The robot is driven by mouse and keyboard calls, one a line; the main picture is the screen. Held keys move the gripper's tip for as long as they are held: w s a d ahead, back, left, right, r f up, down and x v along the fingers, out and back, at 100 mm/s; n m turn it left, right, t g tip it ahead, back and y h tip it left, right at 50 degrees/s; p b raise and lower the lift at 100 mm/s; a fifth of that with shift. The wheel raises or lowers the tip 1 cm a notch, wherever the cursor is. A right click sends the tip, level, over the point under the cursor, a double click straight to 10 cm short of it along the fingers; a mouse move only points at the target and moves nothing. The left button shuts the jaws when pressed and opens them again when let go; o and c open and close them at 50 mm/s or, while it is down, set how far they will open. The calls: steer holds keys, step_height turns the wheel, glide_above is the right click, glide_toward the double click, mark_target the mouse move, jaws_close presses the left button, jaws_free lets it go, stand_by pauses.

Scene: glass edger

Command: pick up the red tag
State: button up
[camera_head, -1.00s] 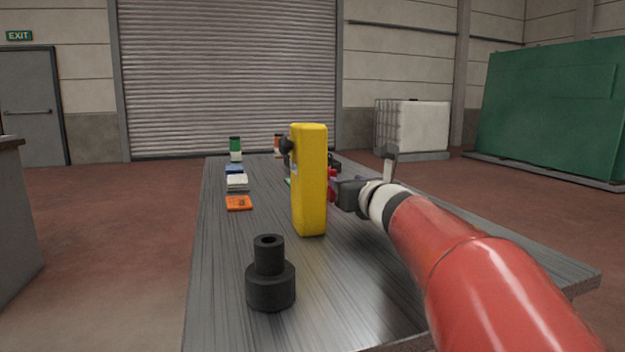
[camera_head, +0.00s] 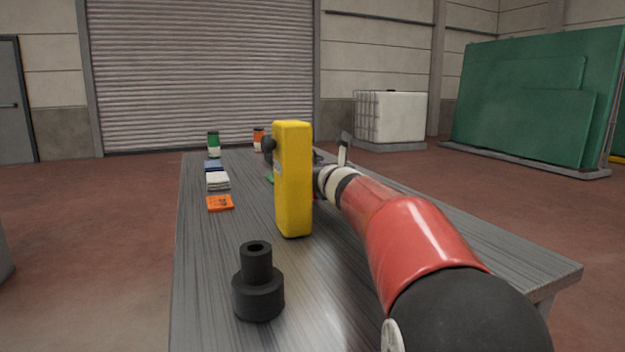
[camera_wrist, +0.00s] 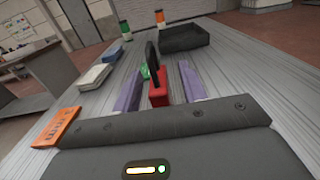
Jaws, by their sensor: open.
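In the wrist view the red tag (camera_wrist: 158,94) shows as a small red block between the two fingers of my gripper (camera_wrist: 160,68). A thin black upright piece (camera_wrist: 152,62) stands at its far side, with a small green item (camera_wrist: 145,72) just left of it. The fingers are spread, with a gap visible on both sides of the red tag. In the head view the yellow box-shaped object (camera_head: 293,180) hides my fingers and most of what is around them.
An orange card (camera_head: 220,203), folded cloths (camera_head: 217,181), a green-and-white canister (camera_head: 213,144) and an orange one (camera_head: 259,139) line the table's left and far side. A black tray (camera_wrist: 182,38) lies beyond the tag. A black stepped cylinder (camera_head: 258,290) stands in front.

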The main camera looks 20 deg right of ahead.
steer(key=shift+c, duration=0.4)
jaws_close()
